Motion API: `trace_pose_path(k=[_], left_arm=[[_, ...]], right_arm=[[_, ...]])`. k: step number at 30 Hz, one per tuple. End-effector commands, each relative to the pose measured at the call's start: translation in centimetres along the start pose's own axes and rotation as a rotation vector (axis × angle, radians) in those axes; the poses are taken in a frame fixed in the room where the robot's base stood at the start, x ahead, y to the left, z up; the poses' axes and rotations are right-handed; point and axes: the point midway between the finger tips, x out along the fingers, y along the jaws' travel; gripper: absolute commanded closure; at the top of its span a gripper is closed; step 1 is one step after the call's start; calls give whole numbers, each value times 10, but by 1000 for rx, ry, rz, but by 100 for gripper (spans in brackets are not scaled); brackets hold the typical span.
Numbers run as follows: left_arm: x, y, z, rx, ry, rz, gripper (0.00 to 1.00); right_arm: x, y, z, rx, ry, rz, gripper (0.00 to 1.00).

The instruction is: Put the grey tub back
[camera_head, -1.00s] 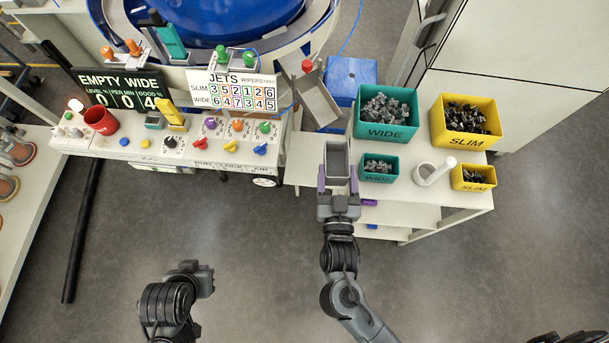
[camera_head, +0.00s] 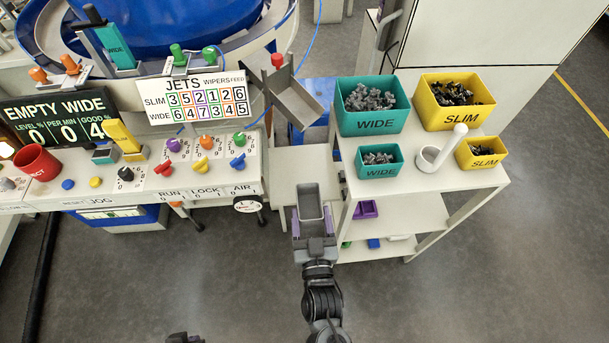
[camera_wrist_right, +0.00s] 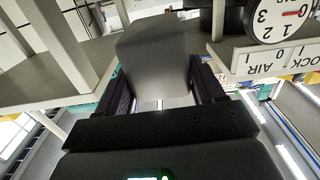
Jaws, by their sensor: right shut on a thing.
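The grey tub (camera_head: 310,202) is an open, deep box, and its inside looks empty. My right gripper (camera_head: 314,228) is shut on it, with purple-sided fingers on either side. The tub is in front of the pale ledge (camera_head: 290,186) left of the cart; I cannot tell whether they touch. In the right wrist view the tub (camera_wrist_right: 155,55) shows as a plain grey block between the dark fingers. Of my left gripper (camera_head: 185,338) only a dark piece shows at the bottom edge; its fingers are hidden.
The white cart (camera_head: 420,187) carries teal WIDE bins (camera_head: 376,124) and yellow SLIM bins (camera_head: 460,119) of dark parts, plus a white holder (camera_head: 430,157). A grey chute (camera_head: 290,99) is behind the ledge. The control panel (camera_head: 215,178) is left. Floor in front is clear.

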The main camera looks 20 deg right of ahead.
Motion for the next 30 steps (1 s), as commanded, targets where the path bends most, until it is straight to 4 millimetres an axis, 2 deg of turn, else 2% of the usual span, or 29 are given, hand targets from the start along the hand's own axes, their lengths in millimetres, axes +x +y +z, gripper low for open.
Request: trace_pose_path(k=[1, 9, 15, 19, 24, 30], left_arm=[[6, 0, 2, 2, 0, -2, 100], [26, -1, 9, 8, -1, -6, 100], [38, -1, 13, 9, -2, -7, 100], [41, -1, 14, 8, -2, -7, 100], [42, 0, 14, 5, -1, -4, 100], [55, 2, 18, -1, 0, 1, 100]], right_arm=[[14, 0, 1, 1, 7, 2, 64], [86, 0, 2, -1, 6, 1, 64], [127, 0, 1, 0, 4, 0, 64], [142, 0, 0, -1, 3, 0, 64], [148, 0, 1, -1, 0, 0, 64], [148, 0, 20, -1, 0, 0, 64]])
